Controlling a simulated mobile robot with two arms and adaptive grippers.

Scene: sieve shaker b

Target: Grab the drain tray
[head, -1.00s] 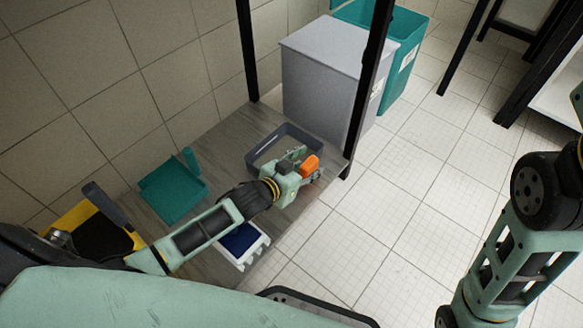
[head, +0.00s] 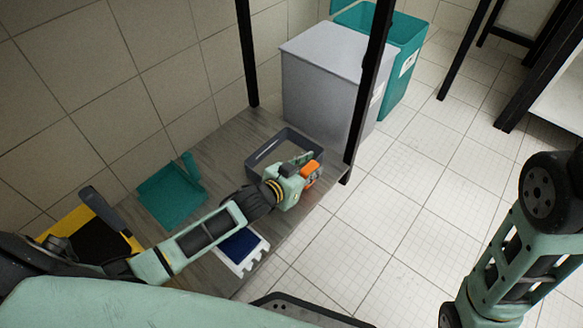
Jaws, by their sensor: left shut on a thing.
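The drain tray, as I take it, is the dark grey, open rectangular tray (head: 262,149) on the grey wood-look shelf. My left gripper (head: 310,177) is at its near right side, shut on its near rim. The gripper body covers part of that near wall, and the exact finger contact is hidden. An orange part shows at the gripper. The tray looks flat, on or very close to the shelf. My right arm is at the right edge, but its gripper is out of view.
On the shelf (head: 225,145) are a teal scoop-like piece (head: 170,195), a white tray with a blue inside (head: 240,246) and a yellow-black item (head: 77,223). A black post (head: 369,85) stands just right of the tray, before a grey bin (head: 318,88). Tiled floor at right is clear.

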